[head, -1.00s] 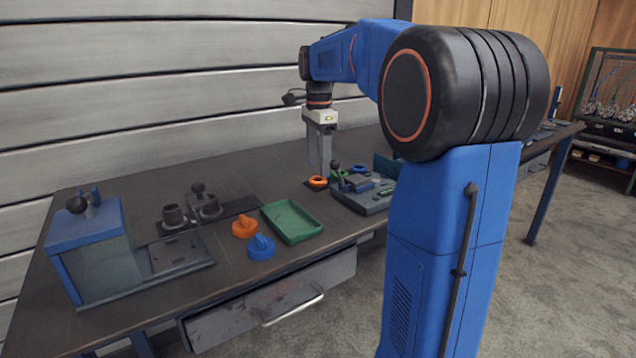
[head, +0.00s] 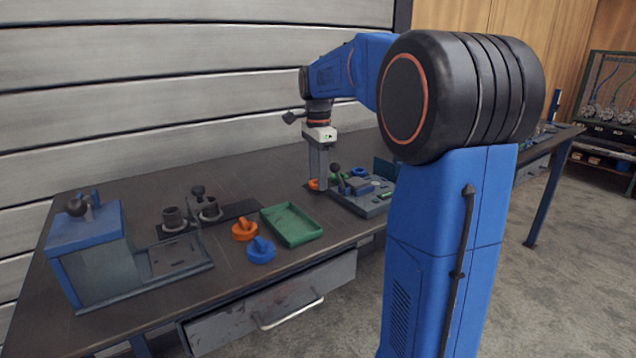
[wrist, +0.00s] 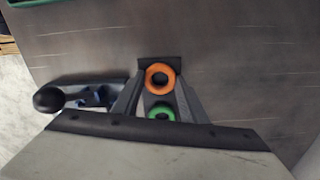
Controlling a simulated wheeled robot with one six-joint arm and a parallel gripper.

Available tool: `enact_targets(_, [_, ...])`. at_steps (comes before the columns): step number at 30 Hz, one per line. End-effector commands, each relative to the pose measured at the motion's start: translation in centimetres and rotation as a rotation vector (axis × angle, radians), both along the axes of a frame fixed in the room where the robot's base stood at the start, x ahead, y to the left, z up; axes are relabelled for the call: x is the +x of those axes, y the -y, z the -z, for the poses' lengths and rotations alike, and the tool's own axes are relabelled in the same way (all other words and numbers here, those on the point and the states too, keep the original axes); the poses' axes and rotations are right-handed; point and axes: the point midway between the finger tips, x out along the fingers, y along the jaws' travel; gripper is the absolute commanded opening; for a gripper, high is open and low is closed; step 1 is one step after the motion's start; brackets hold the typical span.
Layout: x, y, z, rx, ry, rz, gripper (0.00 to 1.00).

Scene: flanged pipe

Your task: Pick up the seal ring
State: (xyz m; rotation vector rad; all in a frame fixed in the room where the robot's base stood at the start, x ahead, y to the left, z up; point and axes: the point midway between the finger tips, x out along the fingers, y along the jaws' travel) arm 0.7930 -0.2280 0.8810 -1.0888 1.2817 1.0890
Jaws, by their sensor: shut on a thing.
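The seal ring looks to be the orange ring (head: 313,184), small and round with an open hole. It also shows in the wrist view (wrist: 171,79), over a dark pad (wrist: 160,61). My gripper (head: 318,187) points straight down at it, low over the bench, with its fingers on either side of the ring. In the wrist view my gripper (wrist: 160,80) is shut on the orange ring. The fingers partly hide the ring in the head view. I cannot tell any gap beneath it. A green ring (wrist: 161,107) lies close by in the wrist view.
A grey fixture (head: 372,200) with a black-knobbed lever stands just right of my gripper. A blue ring (head: 359,172) lies behind it. A green tray (head: 291,224), an orange knobbed part (head: 245,230) and a blue one (head: 261,251) lie to the left. The bench behind is clear.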

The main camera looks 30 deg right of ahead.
Motion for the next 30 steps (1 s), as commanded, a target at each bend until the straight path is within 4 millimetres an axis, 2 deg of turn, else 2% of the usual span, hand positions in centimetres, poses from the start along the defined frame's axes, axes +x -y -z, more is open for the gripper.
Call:
enact_targets(5, [0.1,0.0,-1.0,0.000,0.003,0.000,0.18])
enact_targets(18, [0.1,0.0,-8.2,0.000,0.002,0.000,0.18])
enact_targets(30, [0.1,0.0,-11.4,0.000,0.002,0.000,0.18])
